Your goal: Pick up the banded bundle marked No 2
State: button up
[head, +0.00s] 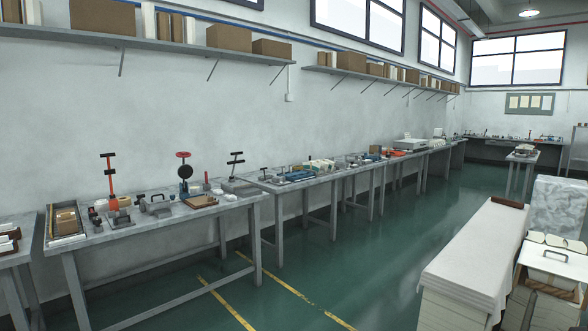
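I cannot make out a bundle marked No 2, and no marking is readable at this distance. Small pale pieces (321,166) lie among tools on the second bench along the wall, too small to tell what they are. White rounded pieces (556,240) lie side by side at the right edge, behind a white box with a dark handle (547,260). White items (8,240) with dark parts sit at the left edge, partly cut off. I cannot tell whether any of these is a banded bundle. My gripper is not in view.
A grey workbench (152,222) with hand presses and a wooden board (200,202) stands at the left, and more benches run along the wall. A white-covered table (478,248) stands at the right. The green floor (330,265) between them is clear, with yellow lines.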

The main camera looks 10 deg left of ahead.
aim_at(314, 165)
jog(key=u, duration=0.1)
jog(key=i, duration=6.2)
jog(key=z, duration=1.8)
jog(key=i, duration=1.4)
jog(key=u, duration=2.75)
jog(key=i, duration=0.35)
jog(key=u, duration=0.1)
